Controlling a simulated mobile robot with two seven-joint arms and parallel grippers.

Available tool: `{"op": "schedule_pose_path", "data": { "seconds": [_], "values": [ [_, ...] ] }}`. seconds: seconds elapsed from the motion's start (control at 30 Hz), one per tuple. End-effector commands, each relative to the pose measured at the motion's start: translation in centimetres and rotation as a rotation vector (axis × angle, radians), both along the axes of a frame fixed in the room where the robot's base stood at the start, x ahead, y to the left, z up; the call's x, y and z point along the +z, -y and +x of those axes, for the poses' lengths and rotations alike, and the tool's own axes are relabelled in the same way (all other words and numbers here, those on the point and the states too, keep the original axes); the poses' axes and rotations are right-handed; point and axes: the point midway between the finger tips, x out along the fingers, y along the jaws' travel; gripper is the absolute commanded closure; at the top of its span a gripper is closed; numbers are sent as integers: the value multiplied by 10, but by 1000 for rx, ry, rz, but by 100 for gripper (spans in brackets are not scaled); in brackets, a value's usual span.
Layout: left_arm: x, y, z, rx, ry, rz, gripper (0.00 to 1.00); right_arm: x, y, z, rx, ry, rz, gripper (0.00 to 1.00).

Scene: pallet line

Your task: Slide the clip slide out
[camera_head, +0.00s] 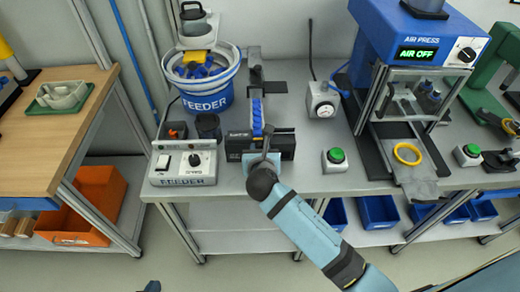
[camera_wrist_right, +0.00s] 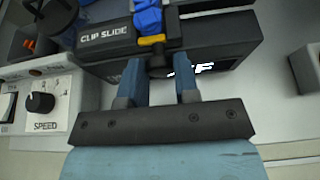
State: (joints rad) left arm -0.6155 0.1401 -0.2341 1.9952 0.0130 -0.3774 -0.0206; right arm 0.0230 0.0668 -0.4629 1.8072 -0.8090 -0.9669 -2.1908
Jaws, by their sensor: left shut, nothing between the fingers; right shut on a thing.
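The clip slide is a dark block (camera_head: 283,146) at the bench's front edge, below a rail with blue clips (camera_head: 257,115). The right wrist view shows its "CLIP SLIDE" label (camera_wrist_right: 105,33), a blue clip (camera_wrist_right: 148,18) and a yellow piece (camera_wrist_right: 152,40). My right gripper (camera_head: 266,142) is at the front of the block, shut on a dark knob (camera_wrist_right: 157,63) below the yellow piece. The fingers partly hide the knob. Only a small dark tip of my left gripper (camera_head: 149,286) shows at the bottom edge, away from the slide.
A feeder bowl (camera_head: 205,85) and its control box (camera_head: 183,165) stand left of the slide. A green button box (camera_head: 336,159) and the air press (camera_head: 415,50) are to the right. A wooden table (camera_head: 60,115) stands at far left. Open floor lies in front of the bench.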

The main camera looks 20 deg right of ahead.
Motion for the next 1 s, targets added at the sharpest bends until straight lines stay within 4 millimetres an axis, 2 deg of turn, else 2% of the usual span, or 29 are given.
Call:
{"op": "schedule_pose_path", "data": {
  "seconds": [0.17, 0.3, 0.43, 0.6, 0.87, 0.9, 1.0],
  "values": [
    [24, 0, 0, 0, -2, 1, 100, 6, 21, -5, -2, -3, -7, 100],
    [48, 0, 0, -1, -1, 1, 100, 7, 47, -13, -2, -4, -9, 100],
    [63, 0, 1, 0, 4, 1, 100, 5, 67, -19, -3, -2, -6, 100],
    [66, -1, 1, 3, 6, 0, 100, 1, 77, -22, -3, -1, -2, 100],
    [60, -4, 0, 7, -2, 6, 100, 0, 79, -21, -6, 0, -5, 100],
    [60, -4, 0, 7, -3, 6, 100, 0, 79, -21, -6, 0, -5, 64],
    [60, -4, 0, 7, -3, 5, 100, 0, 78, -21, -5, 0, -4, 46]
  ]
}}
